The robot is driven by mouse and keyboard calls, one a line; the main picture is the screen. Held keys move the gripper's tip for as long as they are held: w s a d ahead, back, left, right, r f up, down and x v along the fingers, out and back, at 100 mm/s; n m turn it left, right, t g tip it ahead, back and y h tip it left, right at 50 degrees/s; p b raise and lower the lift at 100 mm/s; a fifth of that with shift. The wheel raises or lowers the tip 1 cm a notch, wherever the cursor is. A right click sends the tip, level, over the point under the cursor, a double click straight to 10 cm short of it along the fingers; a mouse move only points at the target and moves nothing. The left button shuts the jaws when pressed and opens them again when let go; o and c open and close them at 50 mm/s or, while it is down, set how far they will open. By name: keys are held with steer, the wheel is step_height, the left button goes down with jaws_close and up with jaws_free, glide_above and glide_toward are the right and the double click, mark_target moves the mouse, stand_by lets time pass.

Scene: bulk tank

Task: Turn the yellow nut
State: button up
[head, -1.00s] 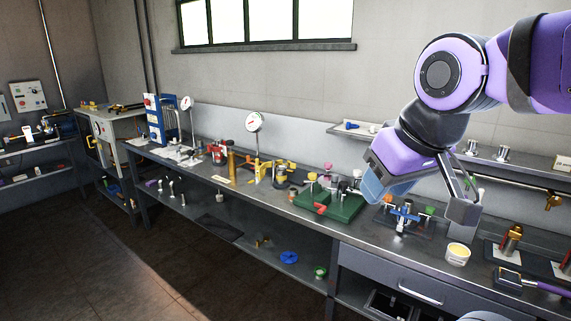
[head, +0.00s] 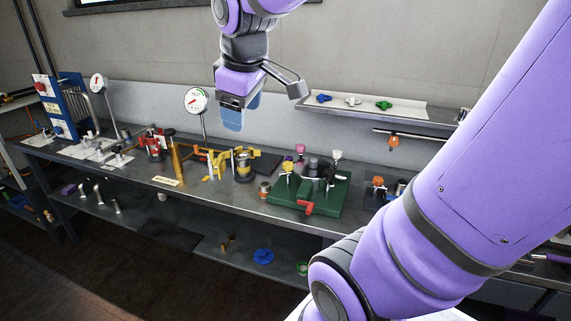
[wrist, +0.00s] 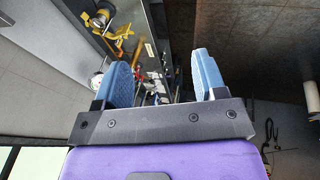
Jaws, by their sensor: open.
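I cannot tell for certain which part is the yellow nut. A yellow fitting (head: 218,162) stands on the bench near the middle, beside a dark cylinder with a yellow band (head: 242,170). Part of a yellow fitting also shows at the top of the wrist view (wrist: 122,32).
A gauge (head: 197,101) on a post stands just left of my gripper. A tall orange-brown cylinder (head: 175,160) stands left of the yellow fitting. A wall shelf (head: 410,114) holds blue, white and green knobs. My arm covers the right part of the bench.

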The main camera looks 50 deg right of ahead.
steer(key=w+d+f+n+g, duration=0.1)
steer(key=w+d+f+n, duration=0.25)
steer(key=w+d, duration=0.35)
steer(key=n+g+y, duration=0.1)
steer(key=n+g, duration=0.1)
steer(key=n, duration=0.9)
glide_above(288, 163)
step_height(288, 163, down, 18)
step_height(288, 163, down, 10)
steer(key=shift+s+a+r, duration=0.1)
steer(key=c, duration=0.9)
